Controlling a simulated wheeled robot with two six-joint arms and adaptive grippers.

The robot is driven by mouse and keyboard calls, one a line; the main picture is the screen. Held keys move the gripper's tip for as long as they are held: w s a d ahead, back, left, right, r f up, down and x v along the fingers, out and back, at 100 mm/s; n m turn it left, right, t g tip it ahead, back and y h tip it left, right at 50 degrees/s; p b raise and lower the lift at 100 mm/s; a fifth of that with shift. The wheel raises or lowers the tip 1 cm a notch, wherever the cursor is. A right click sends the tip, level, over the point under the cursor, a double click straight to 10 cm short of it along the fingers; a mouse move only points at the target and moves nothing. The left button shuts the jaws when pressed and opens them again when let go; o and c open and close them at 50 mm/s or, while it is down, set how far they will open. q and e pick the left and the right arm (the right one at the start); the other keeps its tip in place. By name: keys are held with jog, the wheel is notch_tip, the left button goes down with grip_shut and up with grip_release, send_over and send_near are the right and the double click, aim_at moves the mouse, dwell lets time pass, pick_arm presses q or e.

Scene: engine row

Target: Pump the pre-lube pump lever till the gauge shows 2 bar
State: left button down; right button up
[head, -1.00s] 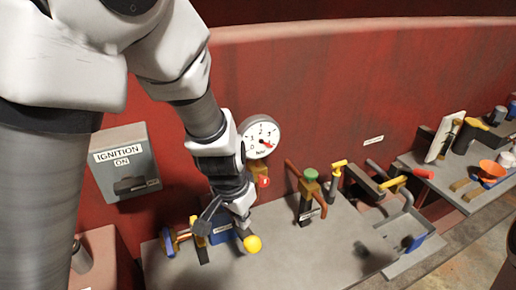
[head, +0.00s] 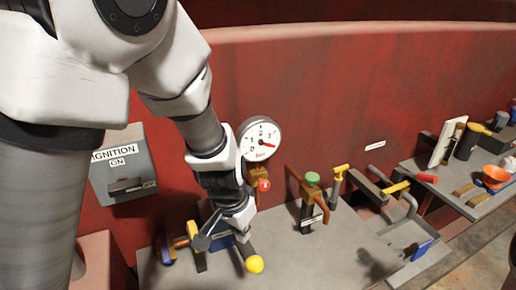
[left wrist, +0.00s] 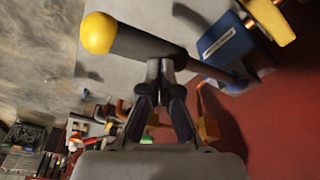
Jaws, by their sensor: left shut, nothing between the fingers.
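The pre-lube pump has a blue body (head: 221,236) on the grey bench and a black lever ending in a yellow ball (head: 254,264). In the left wrist view the black lever handle (left wrist: 150,45) runs just beyond my fingertips, with the yellow ball (left wrist: 98,33) to the left. My left gripper (head: 238,226) is shut and empty, its tips at the handle; whether they touch I cannot tell. The round white gauge (head: 260,139) stands behind it. Its red needle points right and slightly down; the exact reading is too small to tell. My right gripper is not in view.
The ignition box (head: 124,170) is on the red wall at left. The bench (head: 290,262) is clear in front of the valve.

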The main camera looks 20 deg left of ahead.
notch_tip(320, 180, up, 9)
jog(key=p, duration=0.8)
jog(key=shift+p, duration=0.4)
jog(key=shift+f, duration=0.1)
dwell(0.6)
